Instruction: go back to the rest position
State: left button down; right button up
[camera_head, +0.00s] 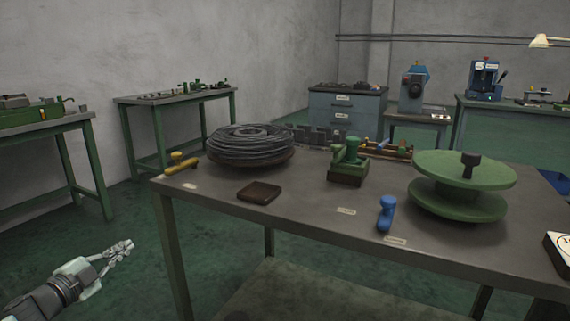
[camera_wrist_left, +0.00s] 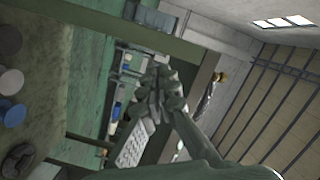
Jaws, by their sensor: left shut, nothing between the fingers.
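My left gripper (camera_head: 120,249) is at the lower left of the head view, over the green floor and apart from the table (camera_head: 300,212), to the left of its front left leg. Its fingers are shut with nothing between them. It also shows in the left wrist view (camera_wrist_left: 160,88), where the picture is turned on its side. My right gripper is not in either view.
The floor (camera_head: 110,225) left of the table is clear.

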pick_arm(q)
jog(key=s+d+f+n+g+y, duration=0.35)
jog(key=s+f, duration=0.35)
jog(key=f, duration=0.4)
jog(key=s+d+f+n+g+y, duration=0.2)
jog(key=s+d+f+n, duration=0.35)
jog(key=f, duration=0.55)
jog(key=s+d+f+n+g, duration=0.1)
jog(key=s+d+f+g, duration=0.1)
jog(key=s, duration=0.5)
jog(key=s+d+f+n+g, duration=0.1)
jog(key=s+d+f+g, duration=0.2)
jog(key=s, duration=0.5)
jog(key=s+d+f+n+g, duration=0.2)
jog(key=s+d+f+g, duration=0.1)
jog(key=s, duration=0.5)
jog(key=shift+f, duration=0.85)
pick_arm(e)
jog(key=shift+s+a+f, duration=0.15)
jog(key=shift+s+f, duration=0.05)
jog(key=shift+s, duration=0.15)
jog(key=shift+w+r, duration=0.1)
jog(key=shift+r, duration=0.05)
